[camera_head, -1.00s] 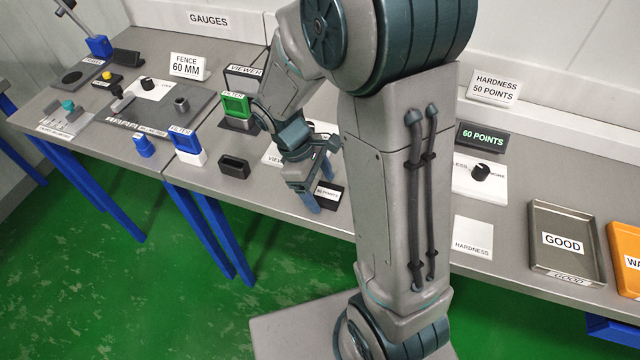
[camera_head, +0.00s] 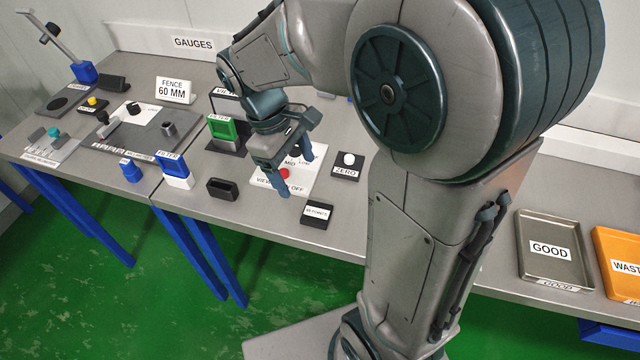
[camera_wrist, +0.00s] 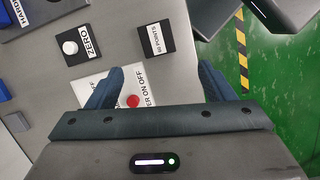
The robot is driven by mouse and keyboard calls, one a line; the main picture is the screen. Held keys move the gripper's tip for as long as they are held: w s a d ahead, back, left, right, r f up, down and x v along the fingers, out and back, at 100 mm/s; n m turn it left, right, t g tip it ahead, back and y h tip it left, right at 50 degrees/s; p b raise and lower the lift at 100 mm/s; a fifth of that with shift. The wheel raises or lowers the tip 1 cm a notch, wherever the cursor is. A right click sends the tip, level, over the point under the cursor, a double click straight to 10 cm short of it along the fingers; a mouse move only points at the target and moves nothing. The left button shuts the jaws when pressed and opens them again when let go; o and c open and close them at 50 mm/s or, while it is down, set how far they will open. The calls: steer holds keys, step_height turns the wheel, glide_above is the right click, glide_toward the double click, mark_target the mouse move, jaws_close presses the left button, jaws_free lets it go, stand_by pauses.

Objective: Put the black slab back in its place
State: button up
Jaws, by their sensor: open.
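A small black slab (camera_head: 317,214) with a white label ending in "POINTS" lies flat near the front edge of the bench in the head view. It also shows in the wrist view (camera_wrist: 157,40), beyond my fingertips. My gripper (camera_head: 296,176) is open and empty, above the white viewer panel (camera_head: 264,178). It is up and left of the slab in the head view and apart from it. In the wrist view the panel's red button (camera_wrist: 133,101) shows between my fingers (camera_wrist: 160,72). I cannot tell which spot is the slab's own place.
A black ZERO button block (camera_head: 348,164) stands right of the panel. An open black box (camera_head: 222,189), a green filter frame (camera_head: 221,127) and a blue filter block (camera_head: 172,164) stand left. The GOOD tray (camera_head: 528,221) and orange WASTE tray (camera_head: 604,240) are at right.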

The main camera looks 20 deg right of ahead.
steer(key=s+d+r+m+t+y, duration=0.1)
steer(key=s+d+m+t, duration=0.3)
steer(key=s+m, duration=0.4)
steer(key=shift+s+r+m+t+y, duration=0.2)
steer(key=shift+s+m+t+y, duration=0.2)
steer(key=shift+y, duration=0.4)
stand_by(0.6)
